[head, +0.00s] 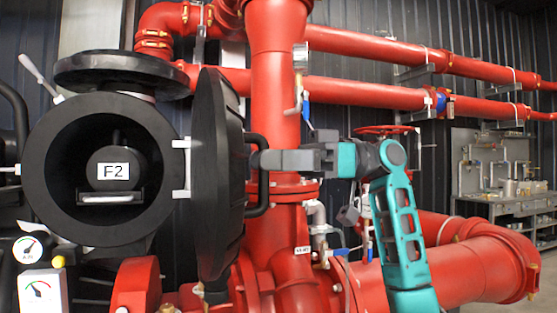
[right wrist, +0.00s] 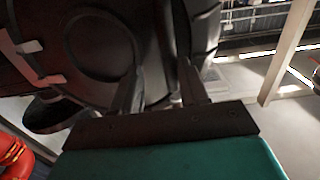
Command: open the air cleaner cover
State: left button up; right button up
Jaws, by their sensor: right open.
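The air cleaner cover (head: 222,170) is a large black disc, swung wide open on its white hinge (head: 181,165) and seen nearly edge-on. The round black housing (head: 45,170) to its left is open and shows a dark filter with a white label (head: 113,171). A black bar handle (head: 263,190) stands out from the cover's right side. My right gripper (head: 262,160) is open at the upper part of this handle; whether it touches is unclear. In the right wrist view the open fingers (right wrist: 160,88) point at the cover's dark face (right wrist: 95,45). My left gripper is not in view.
A thick red vertical pipe (head: 275,100) stands close behind the cover and my right gripper. Red pipes (head: 350,92) run along the wall, and a large red elbow (head: 490,262) is at the lower right. Gauges (head: 40,292) sit at lower left.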

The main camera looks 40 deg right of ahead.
jog(key=shift+o, duration=0.5)
jog(key=shift+w+f, duration=0.1)
jog(key=v, duration=1.3)
